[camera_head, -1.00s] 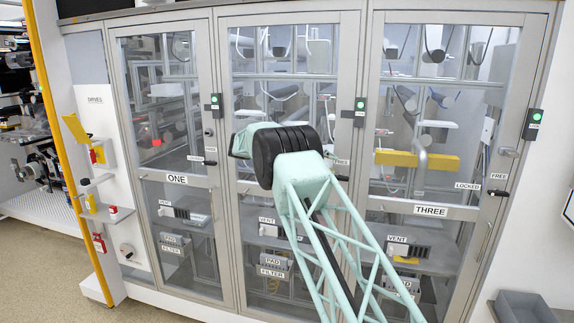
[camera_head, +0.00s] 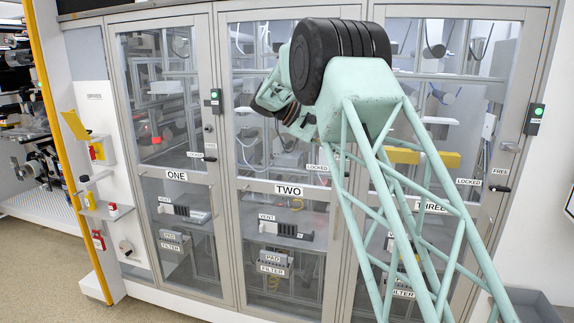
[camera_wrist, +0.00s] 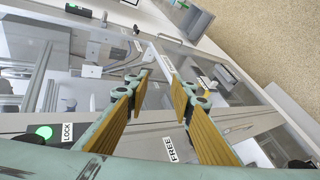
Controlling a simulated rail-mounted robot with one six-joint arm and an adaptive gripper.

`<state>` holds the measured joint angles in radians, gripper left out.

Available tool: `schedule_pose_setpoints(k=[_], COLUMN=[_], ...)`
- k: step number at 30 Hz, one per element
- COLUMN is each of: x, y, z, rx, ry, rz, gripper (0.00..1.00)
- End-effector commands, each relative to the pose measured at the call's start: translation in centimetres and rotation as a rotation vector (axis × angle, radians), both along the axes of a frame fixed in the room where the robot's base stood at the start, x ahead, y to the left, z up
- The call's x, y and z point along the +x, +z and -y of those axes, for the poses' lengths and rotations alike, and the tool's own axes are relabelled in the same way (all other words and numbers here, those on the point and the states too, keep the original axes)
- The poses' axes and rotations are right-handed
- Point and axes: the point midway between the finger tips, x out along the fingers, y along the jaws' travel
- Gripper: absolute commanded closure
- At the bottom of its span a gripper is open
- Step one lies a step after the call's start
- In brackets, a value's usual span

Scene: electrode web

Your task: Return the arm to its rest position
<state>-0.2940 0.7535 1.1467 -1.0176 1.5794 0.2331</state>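My arm, a pale green lattice link with a black joint, rises from the lower right in the head view and passes in front of doors TWO (camera_head: 289,190) and THREE (camera_head: 432,206). The arm's far end reaches left in front of door TWO's upper window; the gripper fingers cannot be made out there. In the wrist view my gripper (camera_wrist: 162,82) has its two yellow-padded fingers apart, with nothing between them. The wrist view is tilted, with cabinet doors, a FREE label and a LOCK label behind the fingers.
Door ONE (camera_head: 176,179) is shut at the left, and doors TWO and THREE also look shut. Green lights (camera_head: 538,111) show on the door posts. A yellow post (camera_head: 55,150) and small shelf stand left. A grey tray (camera_head: 530,305) is at lower right, partly behind my arm.

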Motion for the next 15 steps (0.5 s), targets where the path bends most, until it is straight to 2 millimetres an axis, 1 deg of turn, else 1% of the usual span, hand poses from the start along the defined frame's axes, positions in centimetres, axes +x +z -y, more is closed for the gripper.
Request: schedule_pose_setpoints(k=[1, 6, 15], x=[-0.7, -2.9, -7.3], y=[0.4, 1.2, 2.4], z=[0.4, 1.4, 2.7], rx=[0.013, 0.061, 0.148], ry=[-0.001, 0.001, 0.003], rz=[0.0, -0.007, -0.015], gripper=[0.78, 0.78, 0.78])
